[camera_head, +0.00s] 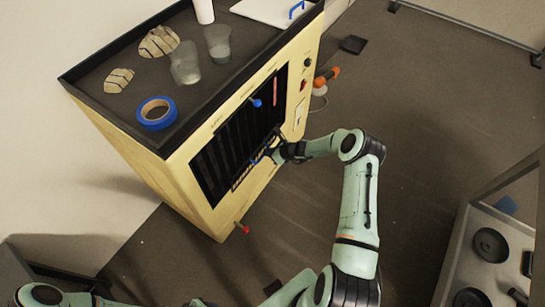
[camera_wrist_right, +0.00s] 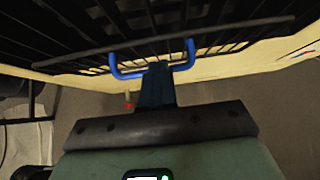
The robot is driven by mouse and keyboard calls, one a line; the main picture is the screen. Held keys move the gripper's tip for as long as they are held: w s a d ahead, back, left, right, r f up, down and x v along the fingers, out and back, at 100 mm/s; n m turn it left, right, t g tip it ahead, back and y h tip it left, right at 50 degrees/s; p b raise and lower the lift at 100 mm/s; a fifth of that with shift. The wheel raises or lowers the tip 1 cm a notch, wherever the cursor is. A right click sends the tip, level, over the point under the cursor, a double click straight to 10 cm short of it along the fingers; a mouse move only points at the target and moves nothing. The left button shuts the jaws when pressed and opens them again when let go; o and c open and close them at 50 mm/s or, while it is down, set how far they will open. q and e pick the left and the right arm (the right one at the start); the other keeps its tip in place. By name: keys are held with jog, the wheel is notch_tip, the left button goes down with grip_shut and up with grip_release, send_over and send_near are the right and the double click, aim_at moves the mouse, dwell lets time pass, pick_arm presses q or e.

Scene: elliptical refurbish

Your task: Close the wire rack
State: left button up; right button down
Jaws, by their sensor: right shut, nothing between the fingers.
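The wire rack (camera_head: 250,172) is a dark grid of thin rods low in the dark opening of the cream cabinet (camera_head: 185,185). Its front edge seems to lie over the cabinet's lower lip; how far it sticks out is hard to tell. In the right wrist view, the rack (camera_wrist_right: 230,32) spans the top, with a blue U-shaped handle (camera_wrist_right: 128,73) on its front. My right gripper (camera_head: 274,154) is shut and empty in front of the rack. In the wrist view its dark fingertips (camera_wrist_right: 157,70) overlap the middle of the handle; contact is unclear. My left gripper is not visible.
On the cabinet top are blue tape (camera_head: 157,113), clear cups (camera_head: 217,43), a white cup (camera_head: 204,11) and striped stones (camera_head: 118,80). Red-tipped (camera_head: 241,228) and blue-tipped (camera_head: 257,102) knobs stick out in front. A cart (camera_head: 500,225) stands at right. The floor between is mostly clear.

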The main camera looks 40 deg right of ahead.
jog(key=shift+w+a+r, duration=0.15)
jog(key=shift+w+a, duration=0.1)
jog(key=shift+w, duration=0.35)
jog(key=shift+s+d, duration=0.1)
